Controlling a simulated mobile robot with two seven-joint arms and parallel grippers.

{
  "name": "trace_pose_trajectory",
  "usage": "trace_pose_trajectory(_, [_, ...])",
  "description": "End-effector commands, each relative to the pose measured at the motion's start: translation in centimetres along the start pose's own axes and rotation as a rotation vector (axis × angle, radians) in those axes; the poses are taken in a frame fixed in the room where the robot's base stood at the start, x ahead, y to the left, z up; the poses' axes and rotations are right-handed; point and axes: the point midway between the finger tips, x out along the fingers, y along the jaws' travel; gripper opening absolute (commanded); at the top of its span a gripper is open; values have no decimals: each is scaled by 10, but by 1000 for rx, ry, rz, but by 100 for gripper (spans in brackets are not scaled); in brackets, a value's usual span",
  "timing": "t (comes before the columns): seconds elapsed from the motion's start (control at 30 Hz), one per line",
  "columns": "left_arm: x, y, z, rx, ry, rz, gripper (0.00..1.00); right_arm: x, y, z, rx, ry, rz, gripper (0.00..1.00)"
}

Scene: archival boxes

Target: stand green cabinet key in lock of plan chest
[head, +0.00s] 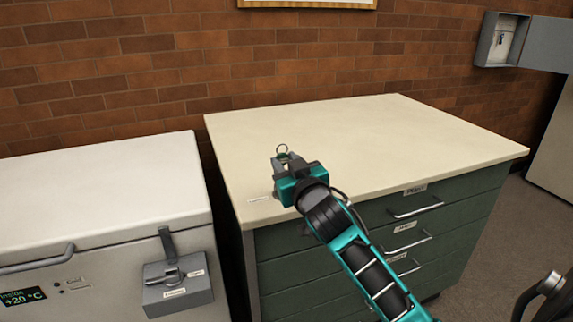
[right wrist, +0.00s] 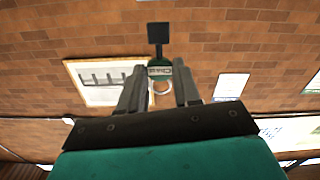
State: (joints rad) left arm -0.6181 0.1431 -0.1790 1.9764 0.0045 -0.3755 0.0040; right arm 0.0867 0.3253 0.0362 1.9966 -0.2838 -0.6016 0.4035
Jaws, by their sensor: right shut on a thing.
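My right gripper (head: 283,160) is shut on the green cabinet key, above the left part of the plan chest's cream top. In the head view only a small ring of the key (head: 283,149) shows between the fingers. In the right wrist view the key (right wrist: 159,70) has a green tag part with small lettering, a ring near the gripper, and a dark shaft ending in a square plate beyond the fingertips (right wrist: 159,75). The plan chest (head: 370,145) has dark green drawers. I cannot make out its lock; the gripper may hide it. My left gripper is not in view.
A small pale label (head: 258,199) lies on the chest top left of my right arm. A white chest freezer (head: 100,180) with a grey latch box (head: 178,285) stands left, across a narrow gap. An open grey wall cabinet (head: 500,42) hangs at back right. The chest top is otherwise clear.

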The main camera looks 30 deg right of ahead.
Motion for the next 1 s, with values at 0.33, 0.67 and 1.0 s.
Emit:
trace_pose_trajectory(0.33, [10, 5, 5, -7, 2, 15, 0, 0, -3, 19, 0, 1, 0, 3])
trace_pose_trajectory(0.67, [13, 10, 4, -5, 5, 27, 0, 0, -5, 32, 0, 0, 0, 3])
trace_pose_trajectory(1.0, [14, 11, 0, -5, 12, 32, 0, 0, -6, 36, 0, 0, 0, 3])
